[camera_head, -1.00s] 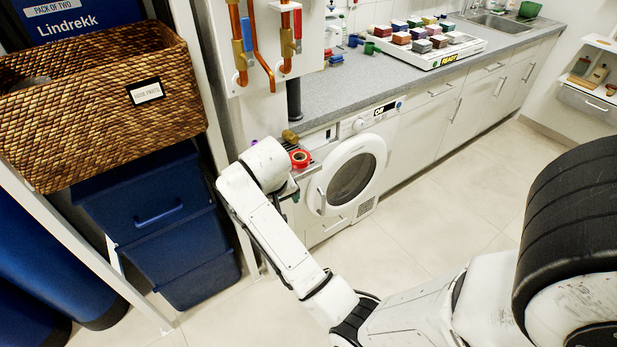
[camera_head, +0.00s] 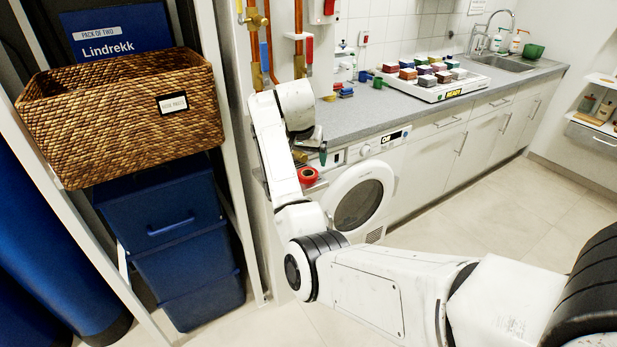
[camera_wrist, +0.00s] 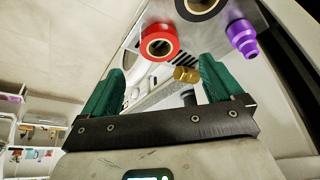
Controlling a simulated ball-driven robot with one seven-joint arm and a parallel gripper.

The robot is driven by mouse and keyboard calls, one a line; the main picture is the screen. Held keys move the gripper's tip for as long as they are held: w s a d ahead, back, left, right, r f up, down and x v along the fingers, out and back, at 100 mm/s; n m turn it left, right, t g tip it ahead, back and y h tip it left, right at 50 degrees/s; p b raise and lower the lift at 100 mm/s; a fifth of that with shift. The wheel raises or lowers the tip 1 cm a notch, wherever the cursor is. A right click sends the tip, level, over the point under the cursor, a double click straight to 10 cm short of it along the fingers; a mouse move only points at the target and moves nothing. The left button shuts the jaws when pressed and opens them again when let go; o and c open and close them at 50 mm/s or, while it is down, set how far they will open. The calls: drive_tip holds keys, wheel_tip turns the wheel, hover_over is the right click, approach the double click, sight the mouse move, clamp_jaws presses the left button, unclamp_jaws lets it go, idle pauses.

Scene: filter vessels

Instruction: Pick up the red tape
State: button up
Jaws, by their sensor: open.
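The red tape (camera_head: 308,176) is a roll with a tan core, on a small metal shelf left of the washing machine. In the wrist view the red tape (camera_wrist: 160,29) is at upper centre, beyond the fingers and apart from them. My gripper (camera_wrist: 161,76) has two green fingers spread wide, with no object held between them. In the head view my gripper (camera_head: 322,152) is just above and behind the tape, partly hidden by my own wrist.
A black tape roll (camera_wrist: 222,4), a purple nozzle-like piece (camera_wrist: 243,40) and a brass fitting (camera_wrist: 186,74) are close to the red tape. The washing machine (camera_head: 358,205) stands to the right, a shelf post (camera_head: 232,150) to the left. The counter (camera_head: 350,115) is behind.

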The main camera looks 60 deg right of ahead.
sight(307, 170)
drive_tip(key=shift+p+x, duration=0.4)
drive_tip(key=shift+x, duration=3.2)
drive_tip(key=c, duration=1.1)
